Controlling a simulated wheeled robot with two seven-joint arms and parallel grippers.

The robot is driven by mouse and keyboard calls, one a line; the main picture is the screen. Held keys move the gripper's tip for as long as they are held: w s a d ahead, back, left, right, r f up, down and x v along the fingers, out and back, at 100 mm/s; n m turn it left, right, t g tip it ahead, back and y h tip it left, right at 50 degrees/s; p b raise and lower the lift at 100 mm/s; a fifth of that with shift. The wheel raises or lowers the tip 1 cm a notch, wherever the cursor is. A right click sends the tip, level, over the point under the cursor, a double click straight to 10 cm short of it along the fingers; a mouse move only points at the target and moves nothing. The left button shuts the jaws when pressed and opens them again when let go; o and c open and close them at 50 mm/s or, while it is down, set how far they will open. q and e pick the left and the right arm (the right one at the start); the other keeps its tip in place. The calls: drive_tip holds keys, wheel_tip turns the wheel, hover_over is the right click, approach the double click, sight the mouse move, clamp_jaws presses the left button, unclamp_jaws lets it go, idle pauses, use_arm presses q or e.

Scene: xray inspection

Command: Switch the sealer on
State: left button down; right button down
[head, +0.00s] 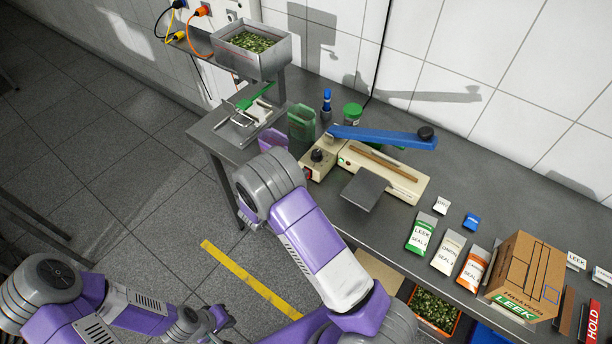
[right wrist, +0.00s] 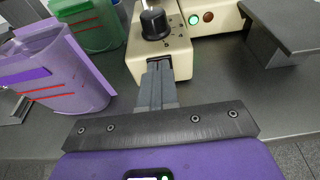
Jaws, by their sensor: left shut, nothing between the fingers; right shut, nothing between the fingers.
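The sealer (head: 385,172) is a cream bar unit with a raised blue lever arm (head: 380,136), on the grey bench. Its cream control box (head: 318,163) has a black knob on top and also shows in the right wrist view (right wrist: 172,48). A green and a brownish-red lamp (right wrist: 208,17) sit on the sealer beside the box. My right gripper (right wrist: 158,68) is shut and empty, its tips at the box's front face below the knob. The tips cover the switch area; I cannot tell contact or switch position. My left gripper (head: 222,318) is shut, low and away from the bench.
A purple container (right wrist: 65,70) and a green one (right wrist: 92,25) stand left of the box. A grey plate (head: 364,189) projects before the sealer. Pouches (head: 421,233) and a cardboard box (head: 530,272) lie right. A metal tray of greens (head: 252,48) stands at the back left.

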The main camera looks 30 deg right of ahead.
drive_tip(key=shift+s+a, duration=0.1)
drive_tip(key=shift+a, duration=0.4)
drive_tip(key=r+p+v, duration=0.1)
drive_tip(key=v, duration=1.1)
drive_tip(key=shift+s+r, duration=0.2)
drive_tip(key=shift+r, duration=0.2)
drive_tip(key=shift+a, duration=0.1)
